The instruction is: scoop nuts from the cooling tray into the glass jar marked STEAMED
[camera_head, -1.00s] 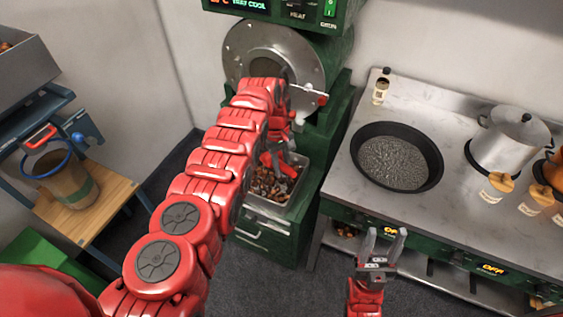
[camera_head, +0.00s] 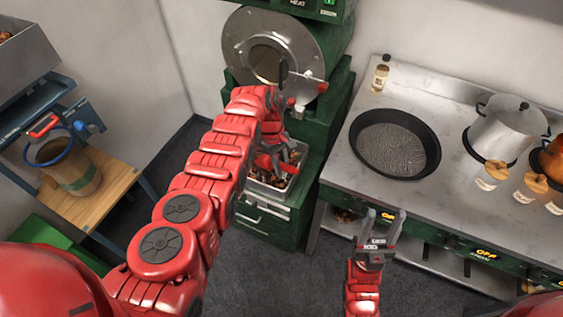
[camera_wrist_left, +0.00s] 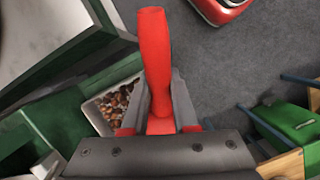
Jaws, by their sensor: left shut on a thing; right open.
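The cooling tray (camera_head: 256,188) is a grey metal bin holding brown nuts, below the round drum of the green roaster. It also shows in the left wrist view (camera_wrist_left: 88,108). My left gripper (camera_head: 273,160) is over the tray. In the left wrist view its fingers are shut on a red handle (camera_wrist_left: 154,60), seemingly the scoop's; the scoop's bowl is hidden. My right gripper (camera_head: 383,222) is open and empty in front of the stove counter. Several small corked glass jars (camera_head: 490,175) stand at the right of the counter. Their labels are too small to read.
A black pan (camera_head: 395,145) of grey grains and a steel pot (camera_head: 507,133) sit on the counter (camera_head: 345,170). A small bottle (camera_head: 381,73) stands at its back edge. A blue-rimmed bucket (camera_head: 75,170) is on a wooden stand at left. Dark floor lies open between.

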